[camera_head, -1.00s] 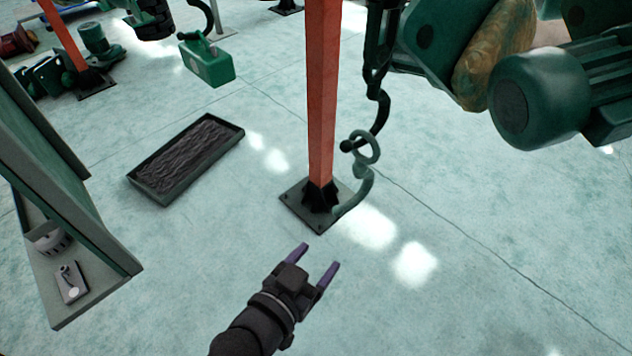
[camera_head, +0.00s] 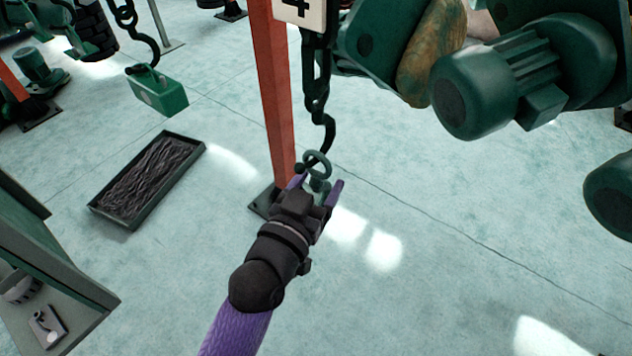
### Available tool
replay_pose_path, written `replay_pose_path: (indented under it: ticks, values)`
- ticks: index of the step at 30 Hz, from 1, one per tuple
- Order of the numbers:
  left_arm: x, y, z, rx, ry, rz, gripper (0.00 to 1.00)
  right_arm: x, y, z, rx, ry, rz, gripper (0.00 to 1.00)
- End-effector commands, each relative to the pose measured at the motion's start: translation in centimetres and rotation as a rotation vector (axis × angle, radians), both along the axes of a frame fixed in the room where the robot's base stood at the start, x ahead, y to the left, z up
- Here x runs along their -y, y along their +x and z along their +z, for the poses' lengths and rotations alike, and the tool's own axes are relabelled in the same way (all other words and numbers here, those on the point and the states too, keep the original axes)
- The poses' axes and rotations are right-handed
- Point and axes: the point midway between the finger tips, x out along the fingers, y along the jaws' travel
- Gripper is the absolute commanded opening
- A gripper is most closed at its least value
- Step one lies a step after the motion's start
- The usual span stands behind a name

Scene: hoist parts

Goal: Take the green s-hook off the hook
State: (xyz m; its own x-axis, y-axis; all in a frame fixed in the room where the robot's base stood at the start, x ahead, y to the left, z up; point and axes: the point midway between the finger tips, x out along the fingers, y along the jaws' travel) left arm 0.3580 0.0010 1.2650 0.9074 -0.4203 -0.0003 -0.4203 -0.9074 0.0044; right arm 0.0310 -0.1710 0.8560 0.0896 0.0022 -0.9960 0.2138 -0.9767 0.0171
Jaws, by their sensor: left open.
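The green s-hook (camera_head: 317,163) hangs from the dark hook (camera_head: 327,140) at the lower end of a chain (camera_head: 316,80), near the orange post. Its upper loop shows around the hook; its lower part is mostly hidden by my gripper. My left gripper (camera_head: 318,185) is open, with its purple fingertips on either side of the s-hook's lower part. I cannot tell whether they touch it. My right gripper is not in view.
The orange post (camera_head: 274,90) stands just behind and left of the hook. Green motor housings (camera_head: 510,75) hang at the upper right. A black tray (camera_head: 190,146) lies on the floor at left, and a green block (camera_head: 158,92) hangs above. A green-framed cabinet (camera_head: 60,260) stands lower left.

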Motion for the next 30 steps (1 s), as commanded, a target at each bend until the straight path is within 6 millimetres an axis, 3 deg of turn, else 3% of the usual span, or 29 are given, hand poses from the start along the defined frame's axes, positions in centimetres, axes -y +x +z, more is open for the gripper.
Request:
replay_pose_path:
  ticks: [4, 12, 14, 30]
  values:
    - [-0.02, -0.02, -0.01, 0.000, 0.000, 0.000, 0.66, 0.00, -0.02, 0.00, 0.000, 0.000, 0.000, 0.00]
    - [-0.03, -0.04, -0.02, 0.000, 0.000, 0.000, 0.09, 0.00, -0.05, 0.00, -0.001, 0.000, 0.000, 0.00]
    - [-0.03, -0.05, -0.02, 0.000, 0.000, 0.000, 0.00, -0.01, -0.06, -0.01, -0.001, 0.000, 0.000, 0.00]
    - [-0.04, -0.05, 0.02, 0.000, 0.000, 0.001, 0.00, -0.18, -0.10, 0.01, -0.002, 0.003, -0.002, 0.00]
